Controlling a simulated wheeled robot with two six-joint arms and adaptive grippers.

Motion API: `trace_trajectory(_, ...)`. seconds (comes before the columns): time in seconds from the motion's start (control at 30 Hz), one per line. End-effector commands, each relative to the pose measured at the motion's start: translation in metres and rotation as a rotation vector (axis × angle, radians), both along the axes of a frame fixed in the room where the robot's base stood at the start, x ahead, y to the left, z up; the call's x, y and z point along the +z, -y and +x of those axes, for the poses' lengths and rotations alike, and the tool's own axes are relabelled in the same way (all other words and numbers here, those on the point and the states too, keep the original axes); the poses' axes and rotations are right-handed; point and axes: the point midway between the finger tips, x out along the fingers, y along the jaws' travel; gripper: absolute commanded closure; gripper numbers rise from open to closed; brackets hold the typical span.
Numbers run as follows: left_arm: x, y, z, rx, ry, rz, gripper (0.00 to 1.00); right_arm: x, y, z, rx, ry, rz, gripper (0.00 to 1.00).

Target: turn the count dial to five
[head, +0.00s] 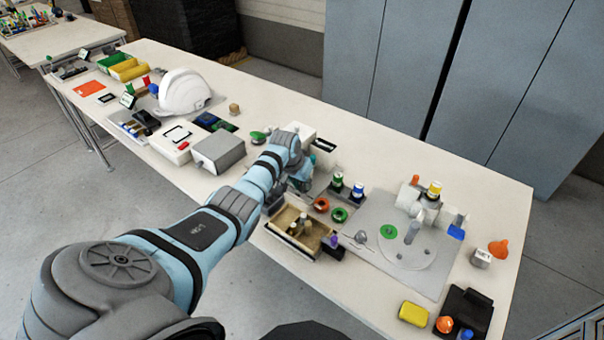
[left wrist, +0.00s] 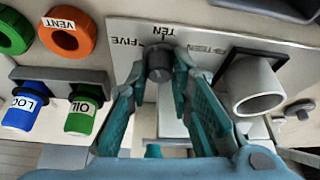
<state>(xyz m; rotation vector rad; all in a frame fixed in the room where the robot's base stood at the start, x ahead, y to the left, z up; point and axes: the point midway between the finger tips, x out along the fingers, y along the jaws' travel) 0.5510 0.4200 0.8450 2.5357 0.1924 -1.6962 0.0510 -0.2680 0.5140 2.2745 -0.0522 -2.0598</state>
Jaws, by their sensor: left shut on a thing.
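The count dial (left wrist: 158,64) is a small dark grey knob on a light panel (left wrist: 120,28) in the left wrist view. The words FIVE, TEN and FIFTEEN are printed around it, with FIVE at its left, TEN above and FIFTEEN at its right, partly covered by a finger. I cannot tell which mark the dial points to. My left gripper (left wrist: 159,60) has its two teal fingers closed on the dial from both sides. In the head view my left gripper (head: 301,180) is at mid-table, and the dial is hidden behind it.
A grey open tube (left wrist: 254,86) stands right of the dial. Green OIL (left wrist: 85,112) and blue LOC (left wrist: 25,108) bottles stand in a dark rack at left, below an orange VENT ring (left wrist: 66,32). A wooden tray (head: 270,231) lies beside my arm; a white helmet (head: 184,92) is farther left.

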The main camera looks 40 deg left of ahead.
Motion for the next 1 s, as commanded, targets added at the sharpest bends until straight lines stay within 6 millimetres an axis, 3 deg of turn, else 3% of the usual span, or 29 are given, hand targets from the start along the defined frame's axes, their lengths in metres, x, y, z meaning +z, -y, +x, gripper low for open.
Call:
trace_trajectory(0.03, 0.006, 0.001, 0.000, 0.041, 0.000, -0.001, 1.00, 0.011, 0.000, 0.000, 0.000, 0.000, 0.000, 0.60)
trace_trajectory(0.3, 0.003, 0.002, 0.001, 0.294, 0.001, 0.001, 1.00, 0.025, 0.000, 0.000, 0.000, 0.000, 0.000, 0.60)
trace_trajectory(0.7, 0.001, 0.003, 0.003, 0.577, 0.004, 0.001, 1.00, 0.022, 0.001, 0.000, 0.000, 0.001, -0.001, 0.60)
trace_trajectory(1.0, 0.001, 0.003, 0.003, 0.663, 0.004, 0.000, 1.00, 0.020, 0.001, 0.000, 0.000, 0.001, -0.001, 0.60)
